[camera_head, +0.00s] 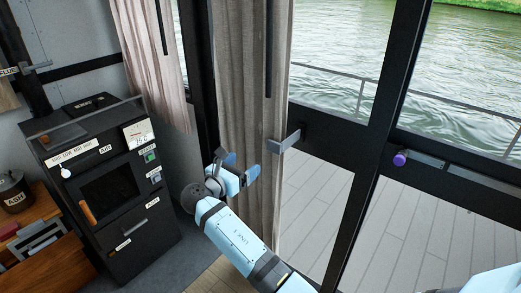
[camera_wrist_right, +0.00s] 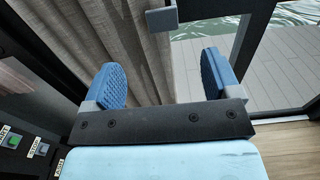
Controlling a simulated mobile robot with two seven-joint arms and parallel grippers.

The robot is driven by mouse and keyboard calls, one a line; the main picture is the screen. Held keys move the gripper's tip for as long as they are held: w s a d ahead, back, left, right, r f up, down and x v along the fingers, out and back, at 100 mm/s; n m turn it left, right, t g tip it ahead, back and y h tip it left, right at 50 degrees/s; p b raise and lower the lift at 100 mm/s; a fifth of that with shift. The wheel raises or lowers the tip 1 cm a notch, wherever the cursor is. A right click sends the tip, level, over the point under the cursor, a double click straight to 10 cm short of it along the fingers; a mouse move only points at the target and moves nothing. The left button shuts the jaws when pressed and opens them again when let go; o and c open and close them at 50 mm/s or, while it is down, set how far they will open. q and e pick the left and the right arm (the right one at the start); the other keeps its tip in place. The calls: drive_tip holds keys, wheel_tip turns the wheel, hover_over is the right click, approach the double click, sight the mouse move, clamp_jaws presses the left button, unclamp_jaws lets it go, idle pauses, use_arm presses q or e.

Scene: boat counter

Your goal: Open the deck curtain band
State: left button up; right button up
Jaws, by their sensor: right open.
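The beige deck curtain (camera_head: 241,90) hangs in a gathered bundle beside the glass door. A grey metal band or bracket (camera_head: 283,142) sits at the curtain's right edge, by the door frame; whether it is fastened I cannot tell. In the right wrist view a grey plate, seemingly the same band (camera_wrist_right: 162,19), shows beyond the fingertips. My right gripper (camera_head: 241,166) is open and empty in front of the curtain, lower and to the left of the band. In the wrist view its blue fingers (camera_wrist_right: 163,78) stand wide apart with curtain folds behind them. My left gripper is not in view.
A black oven-like unit (camera_head: 107,180) with labels, buttons and an orange handle stands to the left. A second, pinkish curtain (camera_head: 153,60) hangs behind it. A purple knob (camera_head: 399,159) is on the door's dark rail. Wooden furniture (camera_head: 35,255) fills the lower left.

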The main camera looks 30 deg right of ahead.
sight(273, 143)
drive_tip(key=x, duration=1.2)
drive_tip(key=shift+d, duration=0.2)
drive_tip(key=shift+w+d, duration=0.3)
drive_tip(key=shift+d, duration=0.3)
drive_tip(key=shift+c, duration=0.5)
